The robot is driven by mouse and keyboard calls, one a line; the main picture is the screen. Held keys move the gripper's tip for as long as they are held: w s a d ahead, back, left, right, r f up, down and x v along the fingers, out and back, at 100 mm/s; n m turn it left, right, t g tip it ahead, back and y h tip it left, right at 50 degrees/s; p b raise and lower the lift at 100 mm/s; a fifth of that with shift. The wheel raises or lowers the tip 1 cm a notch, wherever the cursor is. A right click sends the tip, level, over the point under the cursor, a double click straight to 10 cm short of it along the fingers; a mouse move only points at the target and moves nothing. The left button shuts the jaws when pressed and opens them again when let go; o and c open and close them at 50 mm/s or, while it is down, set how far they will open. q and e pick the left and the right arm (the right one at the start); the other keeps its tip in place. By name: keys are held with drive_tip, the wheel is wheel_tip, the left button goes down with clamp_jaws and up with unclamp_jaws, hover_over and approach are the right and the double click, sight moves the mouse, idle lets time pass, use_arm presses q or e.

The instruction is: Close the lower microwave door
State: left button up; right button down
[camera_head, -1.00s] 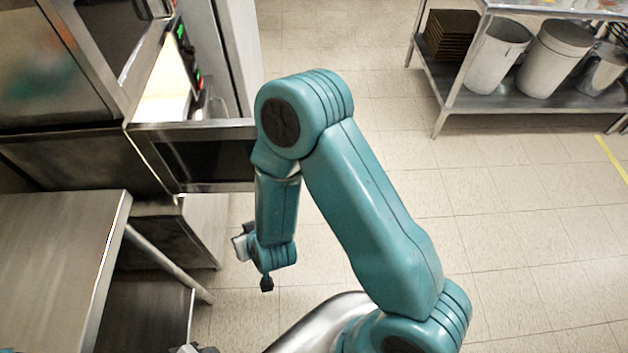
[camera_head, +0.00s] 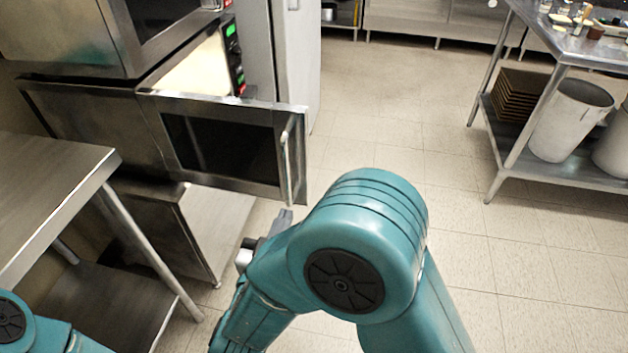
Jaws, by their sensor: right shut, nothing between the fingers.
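The lower microwave (camera_head: 80,125) is at the left, under an upper microwave. Its door (camera_head: 258,118) stands open, swung out to the right, with a dark window and a metal frame. The vertical handle (camera_head: 285,165) is near the door's free edge. The pale lit interior shows above the door's top edge. My right gripper (camera_head: 284,218) is shut and empty, just below the handle's lower end in the picture. I cannot tell whether it touches the door. My right arm hides part of the gripper. Only teal links of my left arm show at bottom left; its gripper is out of view.
The upper microwave (camera_head: 190,20) sits directly above. A steel table (camera_head: 50,190) stands at the lower left, close to the microwaves. A steel shelf unit with a brown stack (camera_head: 520,95) and a pale bin (camera_head: 570,120) stands at the right. The tiled floor between is clear.

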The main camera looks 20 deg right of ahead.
sight(304, 161)
drive_tip(key=x, duration=1.4)
drive_tip(key=shift+w+a+f, duration=0.1)
drive_tip(key=shift+a, duration=0.1)
